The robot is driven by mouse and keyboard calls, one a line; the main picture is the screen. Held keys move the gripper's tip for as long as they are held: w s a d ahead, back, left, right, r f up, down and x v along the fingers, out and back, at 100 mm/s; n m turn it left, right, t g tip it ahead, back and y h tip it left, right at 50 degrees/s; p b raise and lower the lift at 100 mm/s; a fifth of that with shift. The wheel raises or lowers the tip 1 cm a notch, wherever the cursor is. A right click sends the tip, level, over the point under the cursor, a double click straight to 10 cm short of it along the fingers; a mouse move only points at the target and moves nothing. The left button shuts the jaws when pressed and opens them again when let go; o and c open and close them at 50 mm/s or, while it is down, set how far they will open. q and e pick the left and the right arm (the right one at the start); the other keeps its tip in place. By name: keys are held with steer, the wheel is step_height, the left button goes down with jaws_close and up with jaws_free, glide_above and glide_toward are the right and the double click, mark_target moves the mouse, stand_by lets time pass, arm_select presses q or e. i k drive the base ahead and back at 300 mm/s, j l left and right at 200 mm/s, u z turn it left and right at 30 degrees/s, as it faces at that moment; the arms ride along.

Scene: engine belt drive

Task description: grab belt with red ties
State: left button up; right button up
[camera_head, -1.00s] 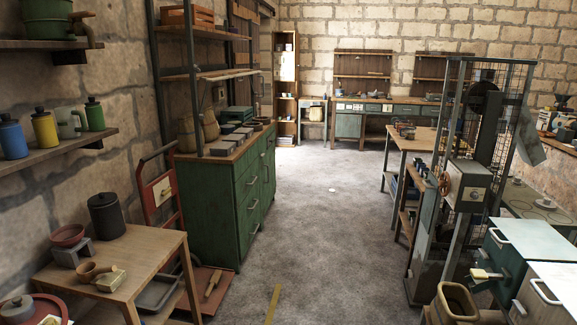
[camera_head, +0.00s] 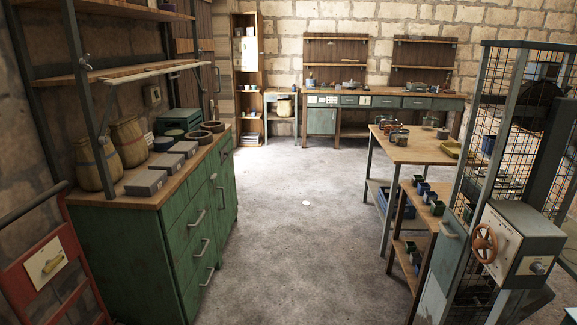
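I cannot make out a belt with red ties anywhere in the head view. Some dark round rings (camera_head: 200,136) lie on top of the green cabinet, but I see no red ties on them. Small items stand on the wooden table (camera_head: 418,152) at the right, too small to identify. Neither of my grippers is in view.
The green drawer cabinet (camera_head: 178,262) stands at the left, behind a red hand truck (camera_head: 50,262). A metal cage machine with a control box (camera_head: 518,245) stands at the right. A workbench (camera_head: 385,98) lines the back wall.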

mark_target(215, 127)
steer(key=i, duration=2.35)
steer(key=i+u, duration=0.1)
steer(key=i, duration=0.5)
steer(key=i+u, duration=0.1)
steer(key=i, duration=0.45)
steer(key=i+l+u, duration=0.15)
steer(key=i, duration=0.45)
steer(key=i+l+u, duration=0.1)
steer(key=i, duration=0.5)
